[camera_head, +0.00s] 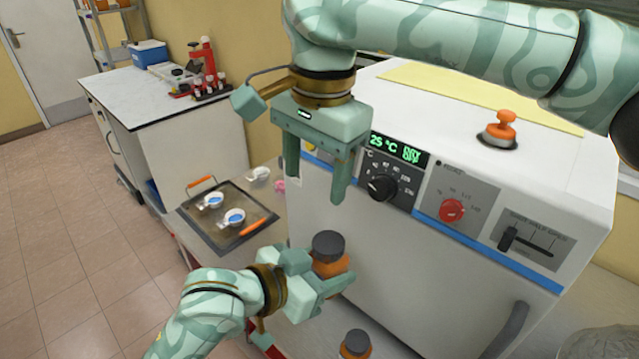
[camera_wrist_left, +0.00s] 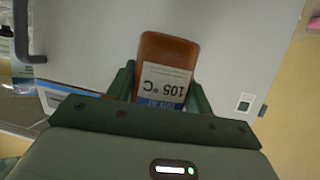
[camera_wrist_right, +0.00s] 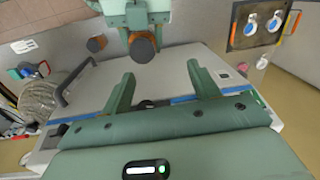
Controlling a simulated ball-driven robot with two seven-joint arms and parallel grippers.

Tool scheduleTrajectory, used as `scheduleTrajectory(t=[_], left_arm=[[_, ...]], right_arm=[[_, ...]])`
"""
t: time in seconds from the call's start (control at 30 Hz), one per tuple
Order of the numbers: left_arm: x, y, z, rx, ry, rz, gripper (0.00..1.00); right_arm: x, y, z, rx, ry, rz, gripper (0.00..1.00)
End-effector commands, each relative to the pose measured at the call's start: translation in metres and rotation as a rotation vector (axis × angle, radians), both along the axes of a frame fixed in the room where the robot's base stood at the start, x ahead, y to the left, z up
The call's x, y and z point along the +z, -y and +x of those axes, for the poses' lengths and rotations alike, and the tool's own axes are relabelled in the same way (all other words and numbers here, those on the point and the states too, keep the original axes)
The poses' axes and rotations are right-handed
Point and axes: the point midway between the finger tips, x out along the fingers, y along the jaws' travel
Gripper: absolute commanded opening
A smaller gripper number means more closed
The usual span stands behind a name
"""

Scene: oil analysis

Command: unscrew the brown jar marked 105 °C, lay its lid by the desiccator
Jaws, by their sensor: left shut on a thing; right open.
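The brown jar marked 105 °C (camera_head: 330,266) is upright in my left gripper (camera_head: 318,282), in front of the white oven. Its dark grey lid (camera_head: 328,246) is on top. In the left wrist view the jar's label (camera_wrist_left: 164,86) reads 105 °C, upside down, between the fingers of my left gripper (camera_wrist_left: 163,88). My right gripper (camera_head: 316,186) is open and empty, above and apart from the lid. The right wrist view shows the lid (camera_wrist_right: 143,47) beyond the fingers of my right gripper (camera_wrist_right: 160,85). I cannot clearly make out the desiccator.
A second brown jar with a dark lid (camera_head: 356,343) stands lower down. The white oven (camera_head: 400,270), with dials and a handle, fills the right. A tray (camera_head: 187,215) with small dishes lies to the left. A greyish rounded thing (camera_wrist_right: 52,100) is at left in the right wrist view.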

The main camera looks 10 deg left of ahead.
Motion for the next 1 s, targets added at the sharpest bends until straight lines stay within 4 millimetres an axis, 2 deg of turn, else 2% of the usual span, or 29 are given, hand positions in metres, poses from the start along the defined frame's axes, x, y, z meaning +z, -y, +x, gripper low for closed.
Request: scheduleTrajectory(t=[0.17, 0.6, 0.73, 1.0], left_arm=[[0.001, 0.0, 0.0, 0.0, 0.001, -0.001, 0.0], [0.001, 0.0, 0.0, 0.0, 0.001, -0.001, 0.0], [0.002, 0.0, 0.0, 0.0, 0.003, -0.004, 0.0], [0.006, 0.001, 0.0, -0.001, 0.01, -0.012, 0.0]], right_arm=[[-0.022, 0.008, -0.01, -0.057, -0.048, -0.081, 0.61], [-0.088, 0.009, -0.01, -0.062, -0.051, -0.081, 0.61], [-0.097, 0.009, -0.01, -0.062, -0.049, -0.082, 0.61], [-0.1, 0.009, -0.01, -0.062, -0.051, -0.085, 0.59]])
